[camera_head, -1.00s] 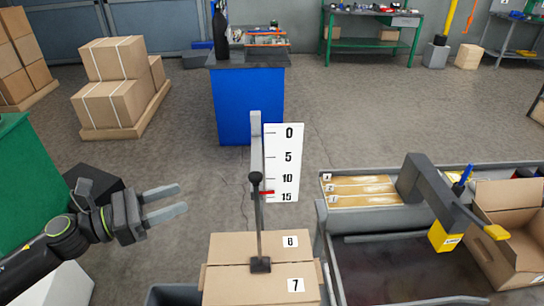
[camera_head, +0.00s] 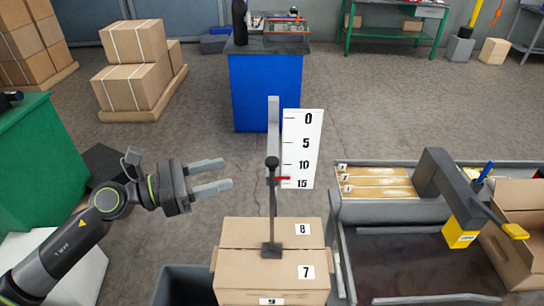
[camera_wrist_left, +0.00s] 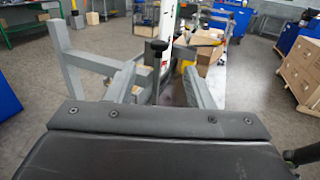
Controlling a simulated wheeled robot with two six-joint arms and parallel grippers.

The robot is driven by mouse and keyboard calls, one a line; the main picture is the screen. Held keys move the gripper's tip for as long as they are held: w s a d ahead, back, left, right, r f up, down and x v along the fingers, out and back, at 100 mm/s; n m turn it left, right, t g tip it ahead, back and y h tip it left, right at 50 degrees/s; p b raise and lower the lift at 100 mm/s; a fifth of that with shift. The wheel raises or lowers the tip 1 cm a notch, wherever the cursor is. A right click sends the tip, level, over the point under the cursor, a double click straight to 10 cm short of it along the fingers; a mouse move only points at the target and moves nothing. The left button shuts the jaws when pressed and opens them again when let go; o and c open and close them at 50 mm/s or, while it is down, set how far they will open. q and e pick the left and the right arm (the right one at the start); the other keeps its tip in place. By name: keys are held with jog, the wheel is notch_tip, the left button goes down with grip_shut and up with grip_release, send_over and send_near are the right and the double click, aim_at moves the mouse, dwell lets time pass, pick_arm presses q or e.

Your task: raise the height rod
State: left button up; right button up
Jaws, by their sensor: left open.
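The height rod (camera_head: 273,205) is a thin dark upright rod with a round black knob on top, its foot at the cardboard boxes. A red pointer (camera_head: 283,178) sits near the 15 mark of the white scale board (camera_head: 303,150), marked 0 to 15. In the left wrist view the rod's black knob (camera_wrist_left: 158,46) shows between the finger tips. My right gripper is not in view.
Boxes numbered 8 and 7 (camera_head: 270,285) stand under the rod. To the right are a grey-framed bench with wooden strips (camera_head: 378,182), a grey and yellow arm-like fixture (camera_head: 462,234) and an open carton (camera_head: 518,245). A grey post (camera_head: 273,115) stands behind the rod.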

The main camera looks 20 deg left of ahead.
aim_at(266, 162)
pick_arm(q)
jog(key=shift+p+x, duration=1.85)
jog(key=shift+x, duration=4.35)
jog(key=shift+a, duration=0.1)
jog(key=shift+w, duration=0.1)
grip_shut()
